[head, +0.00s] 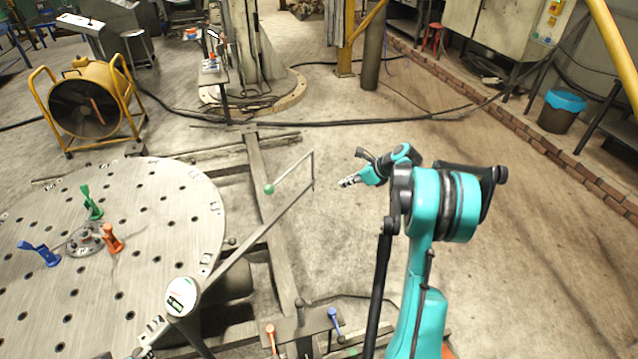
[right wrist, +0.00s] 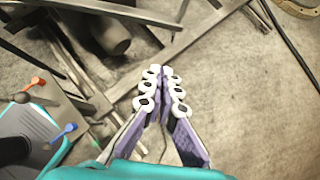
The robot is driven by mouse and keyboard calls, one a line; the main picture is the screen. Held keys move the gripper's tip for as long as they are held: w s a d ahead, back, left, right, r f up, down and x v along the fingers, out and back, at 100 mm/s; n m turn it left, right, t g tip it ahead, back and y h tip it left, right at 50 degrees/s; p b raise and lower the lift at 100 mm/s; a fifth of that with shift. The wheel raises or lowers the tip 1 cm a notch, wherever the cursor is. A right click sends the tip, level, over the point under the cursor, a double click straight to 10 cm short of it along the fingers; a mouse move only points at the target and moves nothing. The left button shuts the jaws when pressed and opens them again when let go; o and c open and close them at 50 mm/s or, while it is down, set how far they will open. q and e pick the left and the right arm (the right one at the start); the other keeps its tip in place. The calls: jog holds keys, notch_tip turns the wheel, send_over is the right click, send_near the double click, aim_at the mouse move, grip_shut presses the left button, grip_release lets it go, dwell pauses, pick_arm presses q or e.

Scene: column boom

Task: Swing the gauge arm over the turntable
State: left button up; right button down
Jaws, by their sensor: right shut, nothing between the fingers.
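The turntable (head: 150,215) is a large grey perforated disc at the left of the head view. The gauge arm (head: 245,240) is a thin grey bar running diagonally from the lower left, past a round white dial (head: 183,296), to a far end right of the disc. A bent rod at that end carries a green ball (head: 269,188). My right gripper (head: 350,181) is shut and empty, right of the rod and apart from it. In the right wrist view its fingertips (right wrist: 162,92) are together, with bars behind them. My left gripper is not in view.
Green (head: 92,203), blue (head: 40,253) and orange (head: 112,240) handles stand on the turntable. Orange (head: 271,336) and blue (head: 335,318) levers stand at the bottom. A yellow fan (head: 88,100) is behind the disc. Open floor lies right of my right arm.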

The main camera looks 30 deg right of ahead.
jog(key=shift+a, duration=0.1)
jog(key=w+a+r+b+x, duration=0.1)
jog(key=w+r+b+x, duration=0.1)
jog(key=x, duration=1)
jog(key=shift+w+f+b, duration=0.15)
jog(key=shift+f+b, duration=0.1)
jog(key=shift+b, duration=0.35)
